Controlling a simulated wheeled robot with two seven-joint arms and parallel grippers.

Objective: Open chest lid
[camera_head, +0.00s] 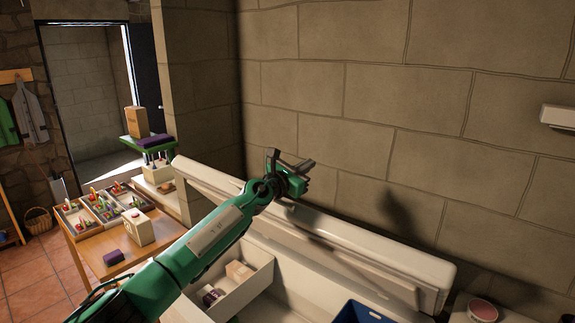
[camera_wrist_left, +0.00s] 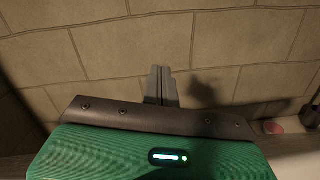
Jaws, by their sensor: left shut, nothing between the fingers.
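The chest is a white chest freezer (camera_head: 285,258), seen at the bottom centre of the head view. Its long white lid (camera_head: 385,255) stands raised along the stone wall, and the inside of the chest shows. My green left arm reaches across the chest from the lower left. My left gripper (camera_head: 291,162) is shut and empty at the lid's upper edge, in front of the wall. Whether it touches the lid, I cannot tell. In the left wrist view the closed fingers (camera_wrist_left: 161,84) point at bare wall. My right gripper is not in view.
Inside the chest are a white compartment with small packages (camera_head: 240,271) and a blue crate (camera_head: 362,313). A wooden table (camera_head: 88,243) with trays of small items stands at left. A round pink-topped tub (camera_head: 483,309) sits at lower right. The stone wall is close behind.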

